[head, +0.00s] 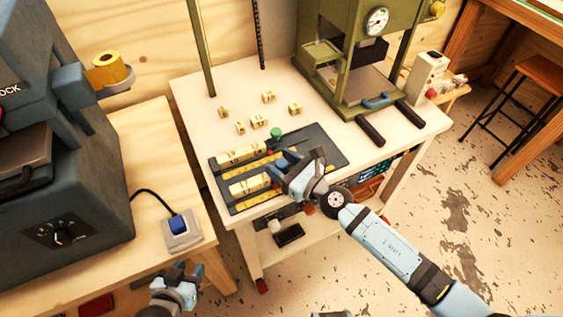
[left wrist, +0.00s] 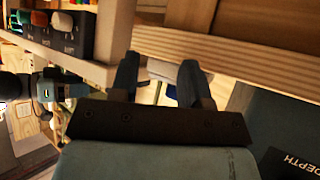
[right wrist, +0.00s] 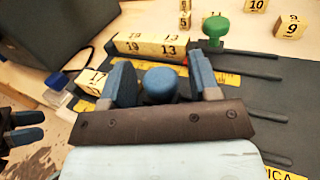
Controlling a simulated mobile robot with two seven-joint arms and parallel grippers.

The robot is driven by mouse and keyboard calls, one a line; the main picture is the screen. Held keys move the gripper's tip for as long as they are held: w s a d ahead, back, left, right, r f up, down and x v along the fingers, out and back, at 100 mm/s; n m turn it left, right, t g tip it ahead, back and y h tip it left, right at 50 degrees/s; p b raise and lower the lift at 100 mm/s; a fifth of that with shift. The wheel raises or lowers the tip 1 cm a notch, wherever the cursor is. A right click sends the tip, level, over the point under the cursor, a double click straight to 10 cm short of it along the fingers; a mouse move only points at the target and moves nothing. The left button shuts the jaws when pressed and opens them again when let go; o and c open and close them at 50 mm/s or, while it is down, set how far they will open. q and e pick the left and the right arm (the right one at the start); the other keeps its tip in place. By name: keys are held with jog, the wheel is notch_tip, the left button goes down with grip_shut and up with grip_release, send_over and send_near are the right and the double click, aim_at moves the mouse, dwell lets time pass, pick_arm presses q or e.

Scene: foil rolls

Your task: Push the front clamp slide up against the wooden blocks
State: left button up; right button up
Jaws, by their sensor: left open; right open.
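The dark clamp tray (head: 325,148) lies on the white table. Its two rows of numbered wooden blocks show as a back row (head: 240,153) and a front row (head: 250,186). The back row also shows in the right wrist view (right wrist: 150,48), with a green knob (right wrist: 215,28) by its right end. A blue knob (right wrist: 161,85), apparently the front clamp slide's, stands between the fingers of my open right gripper (right wrist: 163,80). The left finger hides whether the slide touches the front blocks (right wrist: 92,80). My left gripper (head: 184,272) is open and empty, low beside the wooden bench.
Several loose numbered cubes (head: 258,121) lie behind the tray. A green press (head: 350,60) stands at the back right. A grey machine (head: 60,170) and a blue switch box (head: 181,230) are on the wooden bench (head: 150,150) at left.

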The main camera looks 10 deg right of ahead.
pick_arm(q)
jog(key=f+b, duration=0.1)
jog(key=b, duration=0.1)
jog(key=f+b, duration=0.1)
jog(key=b, duration=0.1)
jog(key=shift+w+d, duration=0.15)
jog(key=shift+d, duration=0.1)
pick_arm(e)
jog(key=v, duration=1.3)
jog(key=shift+s+d, duration=0.25)
jog(key=shift+d, duration=0.05)
pick_arm(q)
jog(key=shift+d, duration=0.1)
